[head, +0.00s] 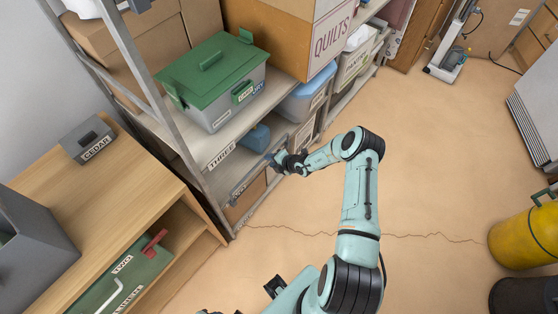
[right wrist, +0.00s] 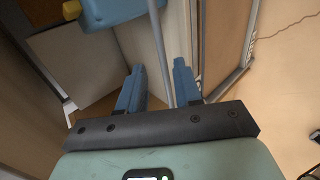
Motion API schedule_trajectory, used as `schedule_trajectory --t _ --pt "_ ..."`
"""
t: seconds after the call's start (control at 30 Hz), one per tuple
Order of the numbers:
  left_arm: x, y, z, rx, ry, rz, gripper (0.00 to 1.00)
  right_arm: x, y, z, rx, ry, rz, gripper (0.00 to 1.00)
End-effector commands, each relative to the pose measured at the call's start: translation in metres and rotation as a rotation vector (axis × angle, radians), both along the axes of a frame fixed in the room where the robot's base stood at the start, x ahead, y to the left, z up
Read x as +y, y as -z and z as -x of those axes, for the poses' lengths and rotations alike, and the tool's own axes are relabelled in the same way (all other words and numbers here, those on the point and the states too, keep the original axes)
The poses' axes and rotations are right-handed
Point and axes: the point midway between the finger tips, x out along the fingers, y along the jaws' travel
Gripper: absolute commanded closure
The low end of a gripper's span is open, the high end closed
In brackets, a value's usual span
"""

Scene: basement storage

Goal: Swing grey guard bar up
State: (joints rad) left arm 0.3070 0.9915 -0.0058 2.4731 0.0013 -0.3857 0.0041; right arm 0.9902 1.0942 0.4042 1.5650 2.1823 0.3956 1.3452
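The grey guard bar (head: 247,180) runs along the front of the lower shelf compartment, under the THREE label. In the right wrist view a thin grey rod (right wrist: 160,50), seemingly this bar, runs down between my blue fingers. My right gripper (head: 272,160) is at the bar's right part, in front of the shelf. In the right wrist view its fingers (right wrist: 157,85) are apart, with gaps on both sides of the rod; I cannot tell how deep the rod lies between them. My left gripper is not clearly in view.
A blue object (head: 256,137) sits inside the compartment, close to my right gripper; a blue body with a yellow knob (right wrist: 110,12) shows in the wrist view. Above stands a green-lidded box (head: 212,80). A wooden cabinet (head: 110,190) is at left.

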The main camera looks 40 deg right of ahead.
Motion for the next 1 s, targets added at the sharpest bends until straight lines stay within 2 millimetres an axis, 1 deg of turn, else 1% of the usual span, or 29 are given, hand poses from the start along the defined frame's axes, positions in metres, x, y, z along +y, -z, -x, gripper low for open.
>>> schedule_trajectory --t 0.03,0.13,0.23,0.33,0.47,1.0 --pt "0.000 -0.001 0.000 0.000 0.000 0.000 0.57 -0.002 -0.008 0.009 0.002 -0.001 0.001 0.66" --pt "0.000 -0.001 -0.001 0.000 0.000 0.000 0.57 -0.003 -0.019 0.022 0.002 -0.001 0.001 0.66" --pt "0.000 -0.002 -0.001 -0.001 0.000 0.000 0.57 -0.005 -0.027 0.032 0.000 -0.001 0.001 0.66" --pt "0.000 -0.002 -0.001 -0.001 0.000 0.000 0.57 -0.005 -0.032 0.037 0.001 -0.001 -0.001 0.66" --pt "0.000 -0.002 -0.001 -0.001 0.000 0.000 0.57 -0.005 -0.034 0.040 0.000 -0.001 0.000 0.66" --pt "0.000 -0.002 -0.001 -0.001 0.000 0.000 0.57 -0.003 -0.033 0.040 0.002 -0.009 0.002 0.66"
